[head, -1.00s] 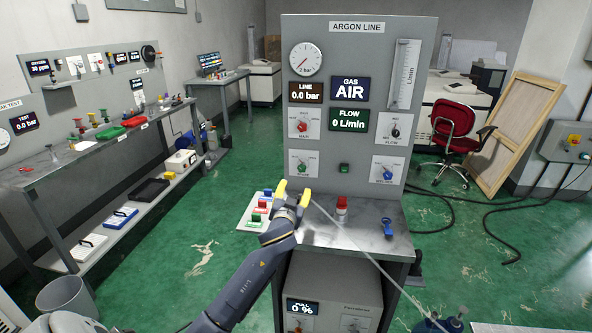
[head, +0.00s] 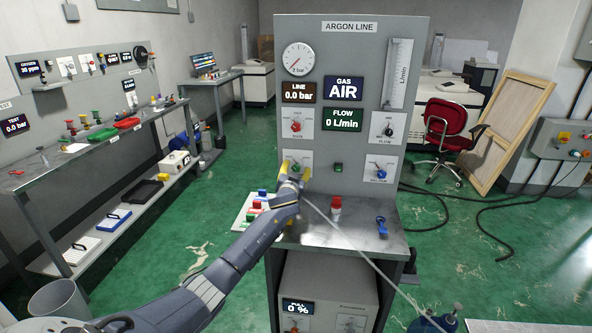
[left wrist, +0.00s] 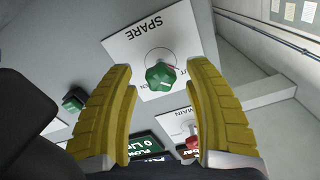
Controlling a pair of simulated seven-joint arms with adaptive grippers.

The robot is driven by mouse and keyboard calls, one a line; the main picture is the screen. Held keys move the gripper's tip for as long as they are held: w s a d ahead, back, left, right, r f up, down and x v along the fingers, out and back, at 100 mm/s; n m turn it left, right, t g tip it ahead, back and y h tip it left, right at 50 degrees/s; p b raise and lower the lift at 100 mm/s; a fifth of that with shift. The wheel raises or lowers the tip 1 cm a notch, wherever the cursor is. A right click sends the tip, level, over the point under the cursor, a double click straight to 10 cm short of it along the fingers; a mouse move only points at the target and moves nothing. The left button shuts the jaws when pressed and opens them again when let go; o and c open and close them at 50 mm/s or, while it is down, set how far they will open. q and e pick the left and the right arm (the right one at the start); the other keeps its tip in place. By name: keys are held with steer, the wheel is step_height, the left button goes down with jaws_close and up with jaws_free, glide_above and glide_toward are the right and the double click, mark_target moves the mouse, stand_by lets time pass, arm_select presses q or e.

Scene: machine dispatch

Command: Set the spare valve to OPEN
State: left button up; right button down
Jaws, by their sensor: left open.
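The spare valve is a green knob (left wrist: 160,76) on a white plate marked SPARE (left wrist: 150,45), at the lower left of the grey argon line panel (head: 352,40). In the head view the green knob (head: 295,167) sits between my fingers. My left gripper (head: 294,172) is at the plate with yellow fingers spread. In the left wrist view the open fingers (left wrist: 160,110) stand on either side of the knob, with a gap on both sides. The plate's setting words are partly hidden or too small to read. My right gripper is not in view.
A red main valve (head: 296,126) is above the spare one. A red-capped bottle (head: 336,209) and a blue item (head: 381,226) stand on the shelf below. A grey cable crosses in front.

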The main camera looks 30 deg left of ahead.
arm_select(q)
steer(key=shift+w+a, duration=0.25)
steer(key=shift+w, duration=0.25)
jaws_close()
stand_by(0.3)
